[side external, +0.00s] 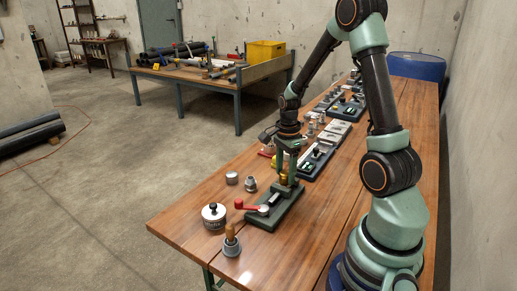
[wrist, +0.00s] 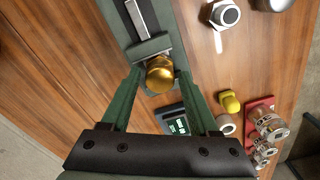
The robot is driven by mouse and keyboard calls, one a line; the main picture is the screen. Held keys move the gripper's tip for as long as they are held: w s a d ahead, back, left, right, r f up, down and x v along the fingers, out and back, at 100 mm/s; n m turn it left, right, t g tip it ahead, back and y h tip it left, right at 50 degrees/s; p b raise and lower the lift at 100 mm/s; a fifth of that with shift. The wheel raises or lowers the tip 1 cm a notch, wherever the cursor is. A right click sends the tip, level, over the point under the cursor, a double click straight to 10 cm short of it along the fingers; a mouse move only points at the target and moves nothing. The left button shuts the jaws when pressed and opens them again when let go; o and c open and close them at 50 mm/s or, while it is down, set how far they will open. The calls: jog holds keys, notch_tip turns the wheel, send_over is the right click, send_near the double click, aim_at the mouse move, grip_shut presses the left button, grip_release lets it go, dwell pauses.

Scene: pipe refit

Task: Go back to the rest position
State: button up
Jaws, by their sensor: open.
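My gripper (side external: 287,178) is low over the wooden workbench, pointing down at the far end of a dark green fixture (side external: 275,210). A brass-coloured fitting (wrist: 160,73) sits at the end of that fixture. In the wrist view, my two green fingers (wrist: 158,80) are apart, one on each side of the brass fitting. I cannot tell whether either finger touches it. The fixture has a red-knobbed lever (side external: 240,204) and a bright metal bar (wrist: 142,18).
A white lidded pot (side external: 214,216) and a wooden-handled tool (side external: 231,242) stand near the front left. Metal fittings (side external: 250,184) lie left of the fixture. Dark trays of parts (side external: 318,160) line the bench behind. A yellow cap (wrist: 229,102) and red holder (wrist: 262,120) are close to my gripper.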

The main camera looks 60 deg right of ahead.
jog(key=n, duration=0.4)
jog(key=shift+n, duration=0.6)
jog(key=n, duration=0.5)
jog(key=shift+n, duration=0.5)
jog(key=n, duration=0.5)
jog(key=n, duration=0.6)
